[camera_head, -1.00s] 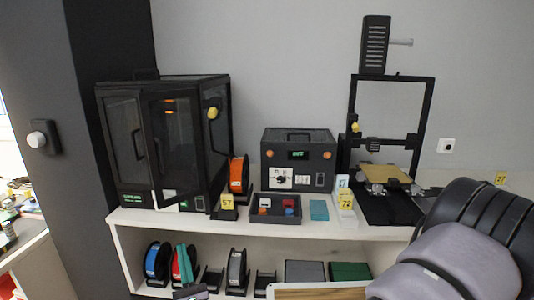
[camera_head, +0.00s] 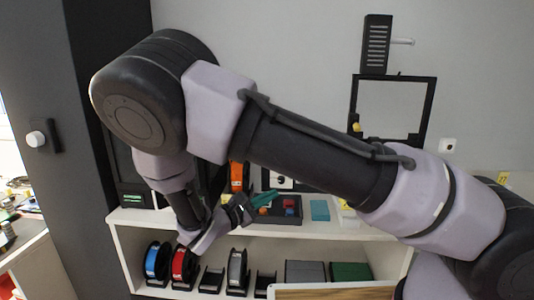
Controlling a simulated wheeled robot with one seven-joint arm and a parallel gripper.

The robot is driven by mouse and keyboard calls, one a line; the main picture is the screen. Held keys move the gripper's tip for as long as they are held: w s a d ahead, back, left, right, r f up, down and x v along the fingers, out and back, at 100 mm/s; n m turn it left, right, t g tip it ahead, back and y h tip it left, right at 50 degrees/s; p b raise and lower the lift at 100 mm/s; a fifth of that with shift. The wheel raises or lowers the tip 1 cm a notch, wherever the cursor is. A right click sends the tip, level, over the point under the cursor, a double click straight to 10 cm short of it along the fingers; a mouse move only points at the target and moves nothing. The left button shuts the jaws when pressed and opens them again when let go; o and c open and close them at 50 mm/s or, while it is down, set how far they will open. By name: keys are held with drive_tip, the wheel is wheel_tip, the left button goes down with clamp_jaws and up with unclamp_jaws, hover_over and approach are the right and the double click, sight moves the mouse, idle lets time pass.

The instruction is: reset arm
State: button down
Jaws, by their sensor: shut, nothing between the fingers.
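My gripper (camera_head: 266,199) shows at the middle of the head view, in front of the white shelf's top. Its teal fingers are together and empty, pointing right and slightly up. They overlap the dark parts tray (camera_head: 289,216) in the picture; I cannot tell the gap in depth.
The white shelf (camera_head: 340,233) holds an orange spool (camera_head: 237,177) and a teal block (camera_head: 320,211) on top. Below are a blue spool (camera_head: 152,262), a red spool (camera_head: 179,265), a grey spool (camera_head: 237,270) and a green box (camera_head: 351,272).

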drive_tip(key=s+d+r+m+g+y, duration=0.2)
drive_tip(key=d+r+m+g+y, duration=0.1)
drive_tip(key=d+r+m+g, duration=0.4)
drive_tip(key=s+d+r+m+g+y, duration=0.1)
drive_tip(key=d+r+m+g+y, duration=0.2)
drive_tip(key=d+m+g, duration=0.45)
drive_tip(key=s+d+r+m+t+y, duration=0.3)
drive_tip(key=r, duration=0.3)
drive_tip(key=s+d+r+m+t+y, duration=0.3)
drive_tip(key=s+r, duration=0.1)
drive_tip(key=r, duration=0.3)
drive_tip(key=s+d+r+m+t+y, duration=0.3)
drive_tip(key=r, duration=0.4)
drive_tip(key=shift+s+d, duration=0.3)
drive_tip(key=shift+s, duration=0.05)
